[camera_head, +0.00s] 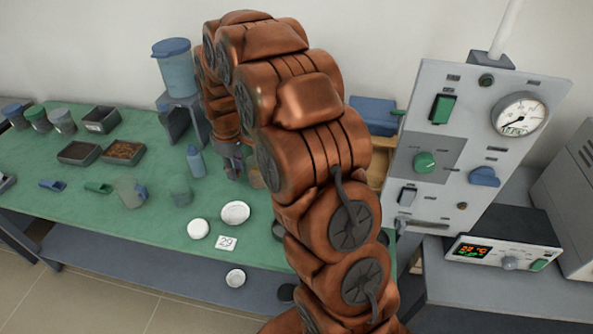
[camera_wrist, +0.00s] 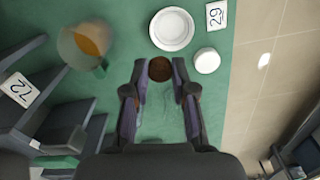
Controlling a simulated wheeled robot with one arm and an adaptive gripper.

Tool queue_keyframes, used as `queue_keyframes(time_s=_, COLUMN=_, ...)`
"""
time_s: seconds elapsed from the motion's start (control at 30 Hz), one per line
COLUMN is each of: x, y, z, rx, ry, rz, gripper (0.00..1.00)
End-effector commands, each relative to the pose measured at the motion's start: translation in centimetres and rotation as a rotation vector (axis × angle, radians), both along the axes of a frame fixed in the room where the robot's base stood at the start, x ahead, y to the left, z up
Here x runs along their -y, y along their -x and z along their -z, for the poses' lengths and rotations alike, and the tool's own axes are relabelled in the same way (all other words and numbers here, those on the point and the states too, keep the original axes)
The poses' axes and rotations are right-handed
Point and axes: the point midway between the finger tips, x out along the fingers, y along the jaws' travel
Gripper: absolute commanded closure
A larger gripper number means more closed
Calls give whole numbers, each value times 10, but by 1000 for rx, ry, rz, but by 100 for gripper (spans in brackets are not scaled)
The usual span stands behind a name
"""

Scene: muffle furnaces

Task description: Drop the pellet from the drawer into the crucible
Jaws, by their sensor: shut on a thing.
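My gripper (camera_wrist: 160,72) is shut on a round dark brown pellet (camera_wrist: 160,69), held between its two fingertips in the wrist view. In the head view my gripper (camera_head: 232,165) hangs over the green table, and I cannot make out the pellet there. A white round crucible (camera_wrist: 172,29) stands just beyond the fingertips in the wrist view, apart from the pellet. It also shows in the head view (camera_head: 235,213), nearer the table's front edge than my gripper. The drawer is not clearly seen; my arm hides much of the area to the right.
A white disc (camera_wrist: 206,60) and a card marked 29 (camera_wrist: 216,14) lie by the crucible. A beaker with orange contents (camera_wrist: 88,40) and a card marked 72 (camera_wrist: 19,89) are at left. A blue bottle (camera_head: 196,161) stands beside my gripper. A control panel (camera_head: 470,150) rises at right.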

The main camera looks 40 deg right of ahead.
Motion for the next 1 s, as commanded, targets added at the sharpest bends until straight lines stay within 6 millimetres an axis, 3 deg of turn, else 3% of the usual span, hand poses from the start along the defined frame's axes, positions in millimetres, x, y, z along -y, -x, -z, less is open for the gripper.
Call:
queue_keyframes(time_s=0.5, x=83, y=22, z=29, rx=0, ry=1, rz=-637, gripper=85)
queue_keyframes(time_s=1.0, x=153, y=53, z=52, rx=0, ry=0, rz=-1224, gripper=85)
